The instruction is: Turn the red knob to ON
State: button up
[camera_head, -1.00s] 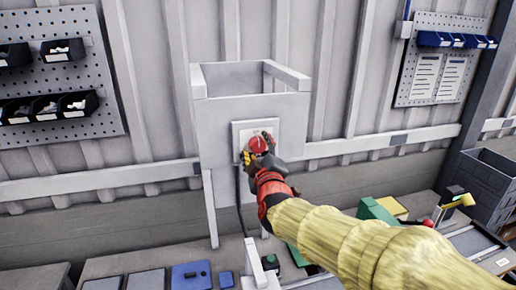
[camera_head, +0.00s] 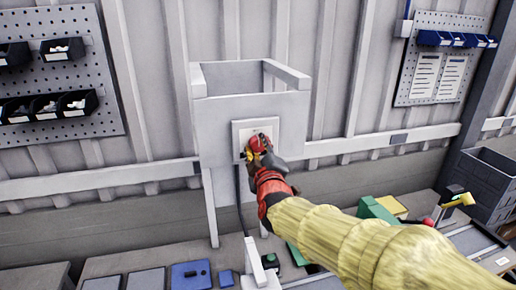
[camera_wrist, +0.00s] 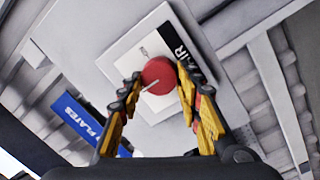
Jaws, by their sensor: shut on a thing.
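The red knob (camera_wrist: 158,73) is round with a pale pointer line and sits on a white plate (camera_wrist: 127,48) in the wrist view. The pointer line slants toward the lower left of that view. My gripper (camera_wrist: 159,78) has one yellow-and-black finger on each side of the knob and is shut on it. In the head view my gripper (camera_head: 259,151) is at the plate (camera_head: 244,128) on the front of a grey box, and its fingers partly cover the red knob. I cannot read any ON mark; a black strip beside the knob shows part of the word AIR.
The grey box (camera_head: 222,113) stands on legs against the ribbed wall. A dark cable (camera_head: 239,205) hangs below the plate. The bench below holds blue trays (camera_head: 191,274) and green parts (camera_head: 374,211). A blue PLATES sign (camera_wrist: 82,121) shows in the wrist view.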

jog(key=shift+f+m, duration=0.1)
jog(key=shift+m, duration=0.2)
jog(key=m+b, duration=0.3)
jog(key=m+g+b, duration=0.1)
jog(key=m+b, duration=0.2)
jog(key=m, duration=0.2)
jog(key=shift+d+m, duration=0.15)
jog(key=shift+m, duration=0.15)
jog(key=m+b, duration=0.3)
jog(key=m, duration=0.1)
jog(key=shift+w+d+y+b, duration=0.1)
jog(key=shift+y+b, duration=0.3)
jog(key=shift+m+g+y+b, duration=0.3)
jog(key=shift+m+b, duration=1.25)
jog(key=shift+m, duration=0.15)
jog(key=shift+r, duration=0.25)
jog(key=o, duration=1.2)
jog(key=shift+c, duration=0.2)
